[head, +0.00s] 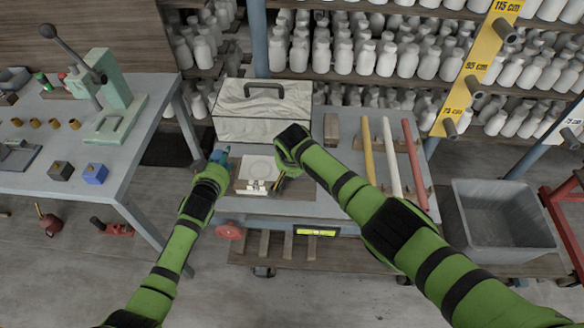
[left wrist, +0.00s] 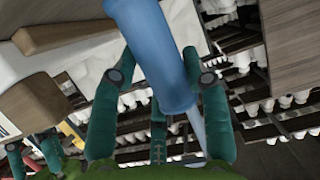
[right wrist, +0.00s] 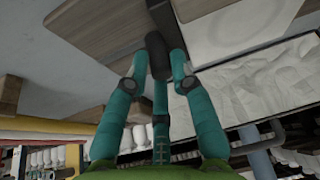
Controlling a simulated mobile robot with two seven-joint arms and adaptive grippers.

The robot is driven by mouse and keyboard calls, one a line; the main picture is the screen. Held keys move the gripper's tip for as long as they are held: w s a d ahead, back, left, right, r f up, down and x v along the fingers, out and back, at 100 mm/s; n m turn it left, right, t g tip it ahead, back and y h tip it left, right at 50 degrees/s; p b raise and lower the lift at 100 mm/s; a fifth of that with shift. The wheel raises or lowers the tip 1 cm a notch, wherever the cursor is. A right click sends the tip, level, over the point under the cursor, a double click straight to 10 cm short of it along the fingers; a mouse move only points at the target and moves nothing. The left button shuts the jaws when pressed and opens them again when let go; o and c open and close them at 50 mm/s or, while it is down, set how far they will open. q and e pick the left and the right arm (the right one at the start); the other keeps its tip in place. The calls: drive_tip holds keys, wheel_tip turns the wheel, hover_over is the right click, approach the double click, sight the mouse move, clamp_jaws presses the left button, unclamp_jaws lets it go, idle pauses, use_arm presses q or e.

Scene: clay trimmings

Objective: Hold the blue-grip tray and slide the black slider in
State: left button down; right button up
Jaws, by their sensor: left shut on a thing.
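The tray (head: 242,187) is a brown wooden board with a pale square slab marked by a round ring. It lies on the grey workbench, its blue grip (left wrist: 155,45) sticking out at the left. My left gripper (head: 219,168) is shut on the blue grip, one finger on each side. The black slider (right wrist: 157,12) is at the tray's right side, its dark rounded knob (right wrist: 156,52) pointing at my right gripper (right wrist: 160,58). The right fingertips stand close around this knob; I cannot tell whether they grip it. The right arm partly hides the slider in the head view.
A pale covered box (head: 262,112) with a dark handle stands behind the tray. Yellow, white and red bars (head: 393,155) lie to the right on the workbench. A grey bin (head: 500,215) stands right of it. A side table (head: 70,175) with a press is at the left.

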use_arm(q)
drive_tip(key=shift+s+f, duration=0.2)
drive_tip(key=shift+f, duration=0.2)
use_arm(e)
drive_tip(key=shift+o, duration=1)
drive_tip(key=shift+a, duration=0.1)
drive_tip(key=v, duration=1.2)
drive_tip(key=shift+r, duration=0.1)
use_arm(q)
drive_tip(key=c, duration=0.6)
unclamp_jaws()
drive_tip(key=shift+o, duration=0.2)
drive_tip(key=shift+w+r, duration=0.1)
drive_tip(key=shift+w, duration=0.1)
use_arm(e)
drive_tip(key=shift+w, duration=0.15)
use_arm(q)
drive_tip(key=shift+r, duration=0.15)
